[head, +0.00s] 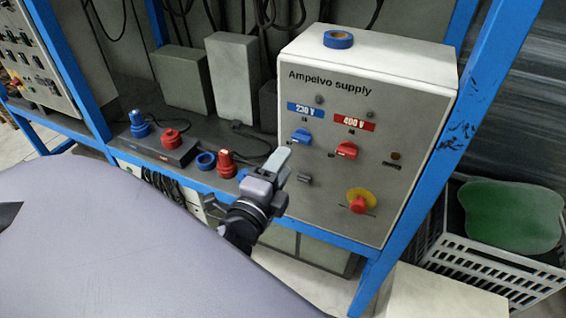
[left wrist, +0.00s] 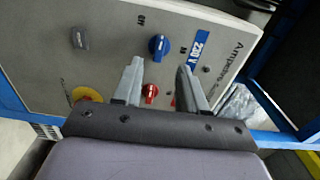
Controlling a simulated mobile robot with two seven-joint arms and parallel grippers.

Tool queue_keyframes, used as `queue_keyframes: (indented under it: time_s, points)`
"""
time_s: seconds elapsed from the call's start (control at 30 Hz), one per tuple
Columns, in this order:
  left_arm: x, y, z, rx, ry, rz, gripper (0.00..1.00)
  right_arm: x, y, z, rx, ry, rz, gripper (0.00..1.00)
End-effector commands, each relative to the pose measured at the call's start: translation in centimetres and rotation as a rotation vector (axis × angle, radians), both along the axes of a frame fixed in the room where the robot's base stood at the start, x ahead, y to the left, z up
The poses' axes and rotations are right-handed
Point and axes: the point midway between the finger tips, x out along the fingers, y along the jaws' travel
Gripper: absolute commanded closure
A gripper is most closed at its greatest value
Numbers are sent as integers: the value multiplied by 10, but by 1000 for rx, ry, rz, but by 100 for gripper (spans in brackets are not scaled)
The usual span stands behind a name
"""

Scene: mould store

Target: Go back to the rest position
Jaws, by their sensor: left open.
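My left gripper (head: 279,164) is in front of the lower left part of the grey Ampelvo supply box (head: 330,215). In the left wrist view the two fingers of this gripper (left wrist: 160,78) stand apart with nothing held between them. The box's blue 230 V switch (head: 301,136) and red 400 V switch (head: 347,150) are beyond the fingers. They also show in the left wrist view, the blue switch (left wrist: 158,46) above the red switch (left wrist: 150,91). I cannot tell the exact gap between fingertips and panel. My right gripper is not in view.
The box stands on a blue-framed rack (head: 455,115). Blue tape (head: 338,39) lies on the box. A yellow-ringed red stop button (head: 360,201) is low on its front. Red plugs (head: 226,165) and a blue plug (head: 139,124) are left. A crate (head: 480,268) with green contents stands right.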

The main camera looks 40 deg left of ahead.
Motion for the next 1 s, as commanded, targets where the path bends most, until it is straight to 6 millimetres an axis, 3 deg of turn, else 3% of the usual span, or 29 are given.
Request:
queue_keyframes:
  time_s: [0.47, 0.57, 0.67, 0.77, 0.9, 1.0]
  points:
    - [0, 0, 0, -2, 0, -1, 58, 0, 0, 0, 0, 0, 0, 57]
    - [-1, -4, -10, -58, 17, -16, 58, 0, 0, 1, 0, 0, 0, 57]
    - [-6, -13, -38, -226, 63, -50, 58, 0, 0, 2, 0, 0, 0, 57]
    - [-19, -30, -81, -501, 144, -77, 58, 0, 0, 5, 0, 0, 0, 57]
    - [-50, -53, -143, -916, 282, -48, 58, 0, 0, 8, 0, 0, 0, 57]
    - [-75, -66, -178, -1165, 370, 14, 58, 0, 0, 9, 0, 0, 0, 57]
